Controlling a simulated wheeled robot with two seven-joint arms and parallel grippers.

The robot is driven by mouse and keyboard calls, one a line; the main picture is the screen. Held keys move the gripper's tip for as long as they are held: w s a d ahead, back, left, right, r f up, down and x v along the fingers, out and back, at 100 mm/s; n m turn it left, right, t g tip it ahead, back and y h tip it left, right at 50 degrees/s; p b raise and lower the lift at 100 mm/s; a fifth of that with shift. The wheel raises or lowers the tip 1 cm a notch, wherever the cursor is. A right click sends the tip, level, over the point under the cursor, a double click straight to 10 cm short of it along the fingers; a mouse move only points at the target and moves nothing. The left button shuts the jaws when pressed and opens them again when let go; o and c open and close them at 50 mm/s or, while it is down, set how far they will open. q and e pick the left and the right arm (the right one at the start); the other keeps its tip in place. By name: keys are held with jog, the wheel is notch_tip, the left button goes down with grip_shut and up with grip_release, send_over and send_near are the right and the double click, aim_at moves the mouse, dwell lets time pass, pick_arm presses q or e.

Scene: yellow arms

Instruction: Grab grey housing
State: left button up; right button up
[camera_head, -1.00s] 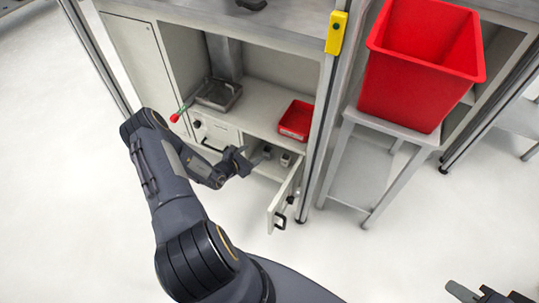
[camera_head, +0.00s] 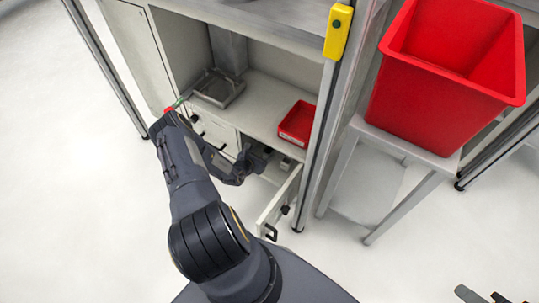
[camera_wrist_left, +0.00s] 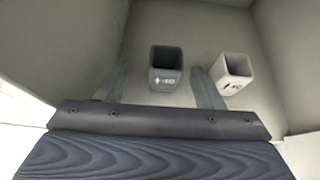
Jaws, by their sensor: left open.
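The dark grey housing (camera_wrist_left: 165,70) is a small open-topped box with a light marking, standing in the open drawer (camera_head: 279,203). In the left wrist view it lies between and ahead of the two fingers of my left gripper (camera_wrist_left: 162,88). That gripper is open, with a finger to each side of the housing; contact cannot be made out. A lighter housing (camera_wrist_left: 235,74) stands to the right, outside the right finger. In the head view my left gripper (camera_head: 258,158) reaches into the drawer and largely hides the grey housing. My right gripper (camera_head: 490,297) is cut off at the bottom right corner.
Above the drawer, a shelf carries a metal tray (camera_head: 218,90) and a small red bin (camera_head: 297,122). A large red bin (camera_head: 440,75) stands on a stand to the right. A cabinet post (camera_head: 325,120) rises beside the drawer.

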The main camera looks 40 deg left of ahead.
aim_at(266, 154)
pick_arm(q)
jog(key=x, duration=0.1)
jog(key=b+x, duration=0.2)
jog(key=x, duration=0.1)
jog(key=shift+s+d+f, duration=0.1)
jog(key=shift+d+f, duration=0.2)
jog(key=shift+w+f+b, duration=0.15)
jog(key=shift+w+b, duration=0.15)
jog(key=shift+w, duration=0.2)
jog(key=c, duration=1.1)
jog(key=shift+o, duration=0.2)
